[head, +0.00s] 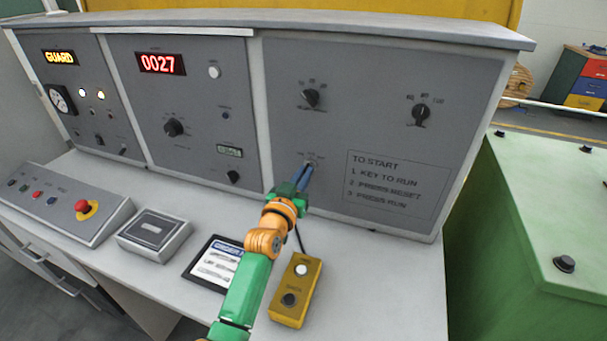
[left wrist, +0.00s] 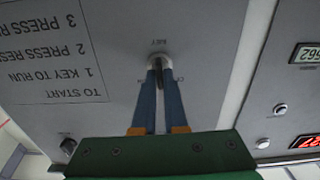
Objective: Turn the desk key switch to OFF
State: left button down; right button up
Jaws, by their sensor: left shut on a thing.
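The key switch (head: 312,162) sits low on the right-hand grey panel, left of the printed start steps. It also shows in the left wrist view (left wrist: 159,61) as a round metal collar with small lettering around it. My left gripper (head: 307,170) reaches up to it, and its two blue fingers (left wrist: 160,80) are shut on the key at the collar. The fingers hide most of the key, so I cannot tell which position it points to. My right gripper is not in view.
Two black rotary knobs (head: 311,97) (head: 421,112) sit higher on the same panel. A yellow button box (head: 297,290) and a dark-framed card (head: 214,264) lie on the desk below my arm. A red emergency button (head: 83,206) is at left. A green cabinet (head: 545,215) stands at right.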

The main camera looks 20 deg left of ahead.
pick_arm(q)
jog(key=n+p, duration=0.1)
jog(key=n, duration=0.7)
jog(key=shift+a+p, duration=0.15)
jog(key=shift+p, duration=0.2)
jog(key=shift+n, duration=0.4)
jog(key=c, duration=1.2)
grip_release()
jog(key=shift+o, duration=1.2)
jog(key=shift+w+f, duration=0.1)
jog(key=shift+w, duration=0.1)
jog(key=s, duration=0.7)
